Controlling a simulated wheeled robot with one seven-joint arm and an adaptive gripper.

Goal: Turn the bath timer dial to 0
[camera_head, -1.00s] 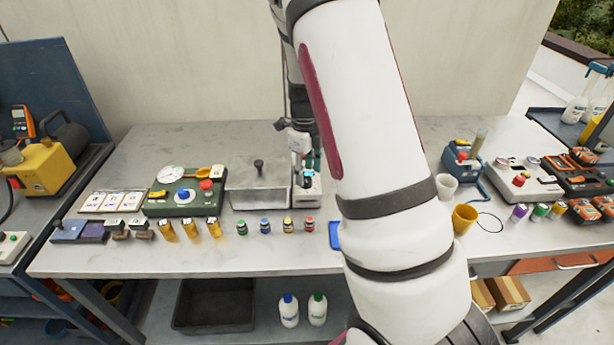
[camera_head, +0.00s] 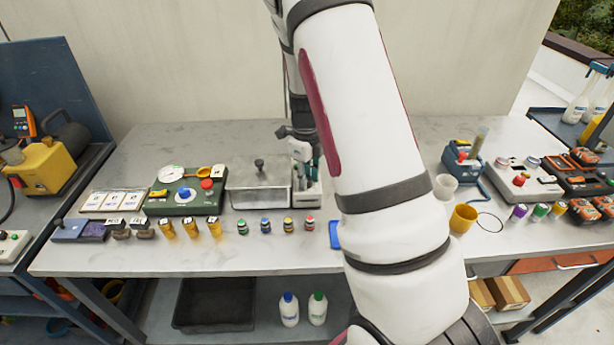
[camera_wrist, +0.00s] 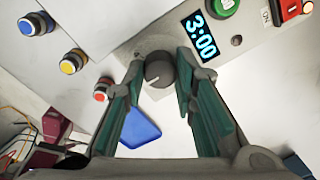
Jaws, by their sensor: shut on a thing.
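The bath timer is a pale box (camera_head: 309,196) on the bench in the head view, partly hidden by my gripper (camera_head: 305,165). In the wrist view its panel (camera_wrist: 200,72) carries a lit display (camera_wrist: 201,36) reading 3:00. Below left of the display is a dark grey round dial (camera_wrist: 158,66) with a short white pointer line on its face. My gripper (camera_wrist: 159,75) is shut on the dial, with one green-padded finger on each side of it.
A lidded metal box (camera_head: 258,186) stands close to the timer's left. In the wrist view a green button (camera_wrist: 222,7) and a red switch (camera_wrist: 291,8) sit beside the display. A blue flat object (camera_head: 335,235) lies at the front edge.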

